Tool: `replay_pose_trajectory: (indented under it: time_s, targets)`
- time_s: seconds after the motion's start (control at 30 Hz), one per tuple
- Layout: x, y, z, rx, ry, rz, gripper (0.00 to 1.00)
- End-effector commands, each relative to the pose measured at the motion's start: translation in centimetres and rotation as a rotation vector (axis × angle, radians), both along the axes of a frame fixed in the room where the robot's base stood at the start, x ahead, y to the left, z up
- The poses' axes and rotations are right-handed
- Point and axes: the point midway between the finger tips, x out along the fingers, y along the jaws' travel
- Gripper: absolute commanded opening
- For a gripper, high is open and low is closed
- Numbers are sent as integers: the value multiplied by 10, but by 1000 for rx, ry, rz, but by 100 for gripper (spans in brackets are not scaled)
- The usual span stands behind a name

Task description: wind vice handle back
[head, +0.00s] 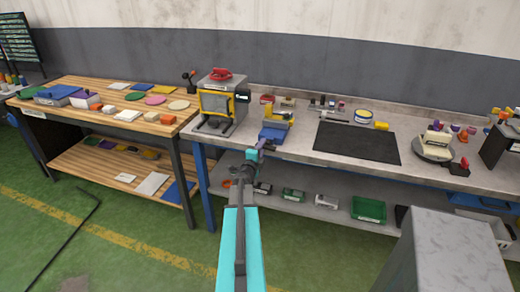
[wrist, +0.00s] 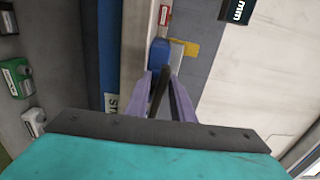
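The blue vice (head: 272,132) stands at the front edge of the grey workbench, left of the black mat. It also shows in the wrist view (wrist: 158,52), just beyond my fingertips. My gripper (head: 258,149) is in front of the vice, close to the bench edge. In the wrist view its two purple fingers (wrist: 162,78) stand apart. A thin dark bar (wrist: 160,88), perhaps the vice handle, shows between them. I cannot tell whether either finger touches it. In the head view my gripper and arm hide the vice's front.
A yellow-framed machine (head: 216,103) stands left of the vice. The black mat (head: 357,143) lies clear to the right. Below, a shelf holds several items and a green bin (head: 368,208). A wooden table (head: 110,87) stands at left, a grey block (head: 450,250) at front right.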

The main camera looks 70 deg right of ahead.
Motion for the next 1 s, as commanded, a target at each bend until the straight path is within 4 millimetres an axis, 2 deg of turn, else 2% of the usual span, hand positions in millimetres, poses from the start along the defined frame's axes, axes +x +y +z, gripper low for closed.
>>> replay_pose_trajectory:
  time_s: [0.03,0.47,1.0]
  targets:
    - [-4,0,-4,6,0,-5,30]
    - [1,5,-4,7,2,4,30]
    - [2,45,-1,1,2,5,30]
